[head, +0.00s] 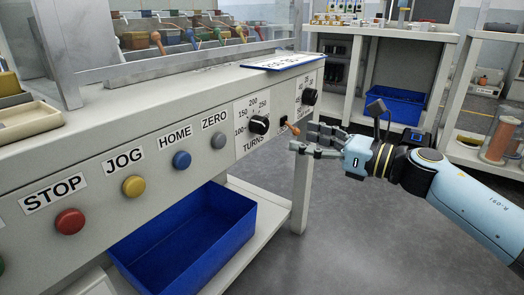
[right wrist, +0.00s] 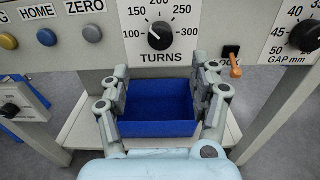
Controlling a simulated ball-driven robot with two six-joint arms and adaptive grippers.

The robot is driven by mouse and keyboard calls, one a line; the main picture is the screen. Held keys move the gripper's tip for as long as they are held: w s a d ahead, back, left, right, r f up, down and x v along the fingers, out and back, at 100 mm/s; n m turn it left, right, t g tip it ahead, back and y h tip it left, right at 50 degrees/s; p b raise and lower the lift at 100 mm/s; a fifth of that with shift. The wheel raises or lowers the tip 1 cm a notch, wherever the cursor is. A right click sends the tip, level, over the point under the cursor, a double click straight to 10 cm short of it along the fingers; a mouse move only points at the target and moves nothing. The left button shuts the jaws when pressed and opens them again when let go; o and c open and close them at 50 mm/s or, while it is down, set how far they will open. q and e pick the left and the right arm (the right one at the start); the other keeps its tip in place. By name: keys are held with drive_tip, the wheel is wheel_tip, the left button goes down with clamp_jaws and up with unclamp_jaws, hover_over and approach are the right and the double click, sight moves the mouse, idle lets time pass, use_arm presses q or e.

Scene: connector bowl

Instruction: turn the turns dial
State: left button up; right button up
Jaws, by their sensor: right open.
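The turns dial (head: 259,125) is a black round knob on a white scale plate marked TURNS, on the sloping front panel of the machine. In the right wrist view the dial (right wrist: 161,36) sits at the top middle, above and between the fingers, with the numbers 100 to 300 around it. My right gripper (head: 301,139) is open and empty, apart from the dial, to its right in the head view. In the right wrist view its fingers (right wrist: 162,78) are spread wide with nothing between them. My left gripper is not in view.
An orange lever (head: 292,127) sits right of the dial, close to my right fingers. The black gap dial (head: 309,97) is farther right. Red (head: 70,221), yellow (head: 133,186), blue (head: 181,160) and grey (head: 218,139) buttons line the panel. A blue bin (head: 190,240) stands below.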

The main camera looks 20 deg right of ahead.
sight(265, 128)
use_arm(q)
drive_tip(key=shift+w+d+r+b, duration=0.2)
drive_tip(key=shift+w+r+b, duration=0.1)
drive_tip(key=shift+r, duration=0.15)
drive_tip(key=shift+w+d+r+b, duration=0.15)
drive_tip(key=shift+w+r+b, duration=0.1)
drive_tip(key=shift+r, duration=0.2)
use_arm(e)
drive_tip(key=x, duration=1)
drive_tip(key=shift+w+a, duration=0.25)
drive_tip(key=shift+w, duration=0.05)
drive_tip(key=c, duration=1.2)
